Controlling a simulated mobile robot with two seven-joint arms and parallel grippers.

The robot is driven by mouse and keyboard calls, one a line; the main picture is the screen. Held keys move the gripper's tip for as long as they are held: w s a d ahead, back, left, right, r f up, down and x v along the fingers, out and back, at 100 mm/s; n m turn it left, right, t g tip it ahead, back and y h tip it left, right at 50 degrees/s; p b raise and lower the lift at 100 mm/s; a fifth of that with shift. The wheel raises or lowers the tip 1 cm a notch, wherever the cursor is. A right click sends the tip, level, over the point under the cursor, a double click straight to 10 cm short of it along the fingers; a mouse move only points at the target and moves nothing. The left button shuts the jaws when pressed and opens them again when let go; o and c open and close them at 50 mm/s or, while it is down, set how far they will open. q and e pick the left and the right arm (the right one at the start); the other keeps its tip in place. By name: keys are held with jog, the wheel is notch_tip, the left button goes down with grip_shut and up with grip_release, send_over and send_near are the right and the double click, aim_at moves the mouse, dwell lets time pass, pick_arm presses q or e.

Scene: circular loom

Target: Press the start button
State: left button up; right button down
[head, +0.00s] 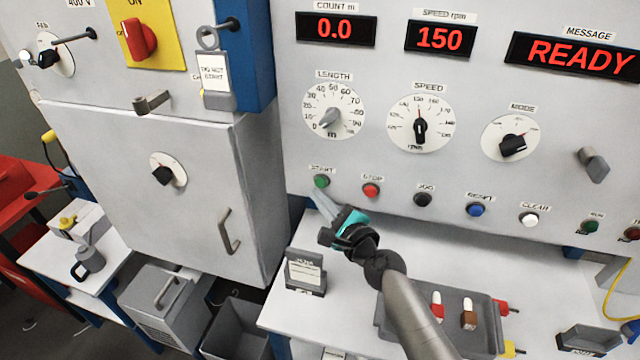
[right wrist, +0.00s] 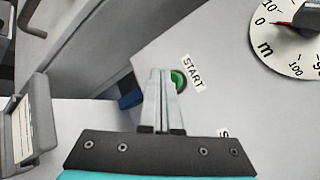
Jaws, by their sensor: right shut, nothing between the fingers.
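The green start button (head: 321,181) sits on the light grey control panel under a START label, at the left of a row of buttons. My right gripper (head: 318,192) is shut and empty, with its fingertips just below the button in the head view. In the right wrist view the button (right wrist: 178,80) shows right beside the closed fingertips (right wrist: 160,72), partly hidden by them. I cannot tell whether the fingers touch it. The message display (head: 580,54) reads READY. My left gripper is not in view.
The red stop button (head: 371,190) is close to the right, with several other buttons beyond it. A small sign stand (head: 306,271) and a grey tray (head: 455,340) stand on the bench below. A grey cabinet (head: 190,190) juts out at the left.

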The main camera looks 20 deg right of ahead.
jog(key=shift+w+d, duration=0.15)
jog(key=shift+w, duration=0.05)
jog(key=shift+w+d, duration=0.15)
jog(key=shift+w, duration=0.05)
jog(key=shift+w+d, duration=0.25)
jog(key=shift+w, duration=0.1)
dwell(0.8)
jog(key=shift+s+a, duration=0.5)
jog(key=shift+s, duration=0.25)
